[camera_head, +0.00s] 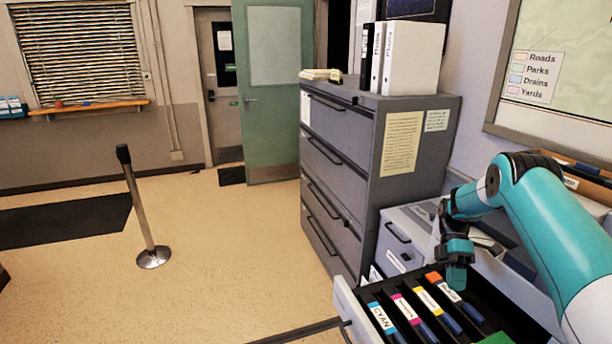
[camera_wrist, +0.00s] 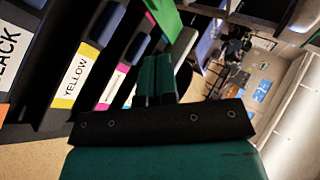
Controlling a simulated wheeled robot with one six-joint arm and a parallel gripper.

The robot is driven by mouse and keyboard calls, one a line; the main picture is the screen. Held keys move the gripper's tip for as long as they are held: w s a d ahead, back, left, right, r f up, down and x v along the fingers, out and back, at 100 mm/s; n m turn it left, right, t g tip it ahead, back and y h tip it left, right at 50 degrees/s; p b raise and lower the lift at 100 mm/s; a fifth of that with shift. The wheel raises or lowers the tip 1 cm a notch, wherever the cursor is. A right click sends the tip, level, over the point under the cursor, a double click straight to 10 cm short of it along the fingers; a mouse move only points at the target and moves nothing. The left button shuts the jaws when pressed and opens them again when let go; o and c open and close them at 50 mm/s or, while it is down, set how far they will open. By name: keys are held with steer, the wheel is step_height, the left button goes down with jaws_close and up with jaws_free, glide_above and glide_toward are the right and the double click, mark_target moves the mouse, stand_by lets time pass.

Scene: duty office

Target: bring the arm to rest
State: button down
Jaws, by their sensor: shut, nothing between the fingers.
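My teal arm reaches in from the right in the head view. My gripper (camera_head: 457,277) hangs at its end, just above the open drawer (camera_head: 351,311) of a low grey cabinet. In the wrist view the fingers of my gripper (camera_wrist: 155,75) are together with nothing between them. Cartridges stand in dark slots in the drawer: a cyan-labelled one (camera_head: 381,318), a magenta-labelled one (camera_head: 405,308), a yellow-labelled one (camera_head: 428,301) and an orange-labelled one (camera_head: 441,284). Whether the gripper touches anything in the drawer I cannot tell.
A tall grey filing cabinet (camera_head: 340,180) with binders (camera_head: 412,58) on top stands behind the drawer. A green object (camera_head: 497,338) lies at the drawer's near end. A barrier post (camera_head: 144,210) stands on the left. The floor between is clear.

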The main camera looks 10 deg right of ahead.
steer(key=s+a+r+m+t+h+b, duration=0.15)
steer(key=a+r+m+t+b, duration=0.3)
steer(key=a+r, duration=1.25)
steer(key=s+a+m+t+y+b, duration=0.1)
steer(key=s+a+t+b, duration=0.1)
steer(key=s+a, duration=0.5)
steer(key=s+a+r+m+t+y+b, duration=0.1)
steer(key=s+a, duration=0.6)
steer(key=s, duration=0.9)
steer(key=shift+a+m+t+b, duration=0.15)
steer(key=shift+m+t+b, duration=0.55)
steer(key=shift+t, duration=0.25)
steer(key=shift+w, duration=0.1)
